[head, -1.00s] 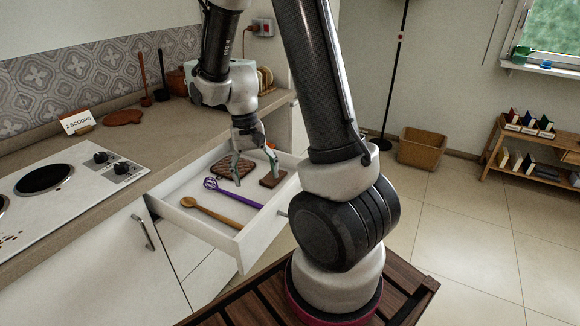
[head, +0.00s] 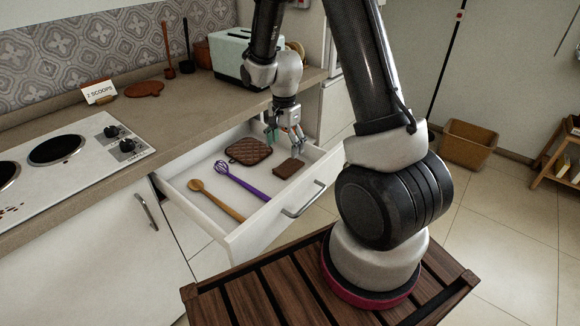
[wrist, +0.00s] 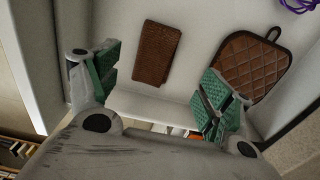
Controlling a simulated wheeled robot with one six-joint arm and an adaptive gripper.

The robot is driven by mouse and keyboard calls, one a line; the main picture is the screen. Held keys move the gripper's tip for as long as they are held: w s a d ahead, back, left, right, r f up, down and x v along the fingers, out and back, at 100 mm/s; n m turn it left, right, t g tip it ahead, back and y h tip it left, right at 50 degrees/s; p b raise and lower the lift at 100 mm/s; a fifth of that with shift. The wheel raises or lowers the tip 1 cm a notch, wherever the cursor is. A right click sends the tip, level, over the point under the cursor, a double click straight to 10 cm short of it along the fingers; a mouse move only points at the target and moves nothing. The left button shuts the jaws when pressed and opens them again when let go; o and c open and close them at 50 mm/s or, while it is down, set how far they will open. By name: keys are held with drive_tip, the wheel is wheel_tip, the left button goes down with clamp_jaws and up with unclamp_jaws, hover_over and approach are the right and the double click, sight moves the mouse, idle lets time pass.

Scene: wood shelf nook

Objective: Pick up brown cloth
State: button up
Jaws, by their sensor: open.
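The brown cloth (head: 289,168) is a small folded rectangle lying in the right part of the open white drawer (head: 205,212). In the wrist view the cloth (wrist: 157,53) lies flat on the drawer floor, clear of the fingers. My gripper (head: 284,141) is open and empty, just behind and above the cloth in the head view. In the wrist view its green-padded fingers (wrist: 160,82) stand wide apart, with the cloth ahead of the gap between them. I see no contact with the cloth.
A quilted brown potholder (head: 248,151) lies left of the cloth, close to the right finger in the wrist view. A purple whisk (head: 240,181) and a wooden spoon (head: 215,199) share the drawer. A mint toaster (head: 228,55) stands on the counter. The drawer walls surround the cloth.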

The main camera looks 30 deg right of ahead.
sight(285, 167)
drive_tip(key=f, duration=0.7)
drive_tip(key=shift+s+a+f, duration=0.15)
drive_tip(key=shift+s+f, duration=0.15)
drive_tip(key=shift+c, duration=0.3)
drive_tip(key=c, duration=0.7)
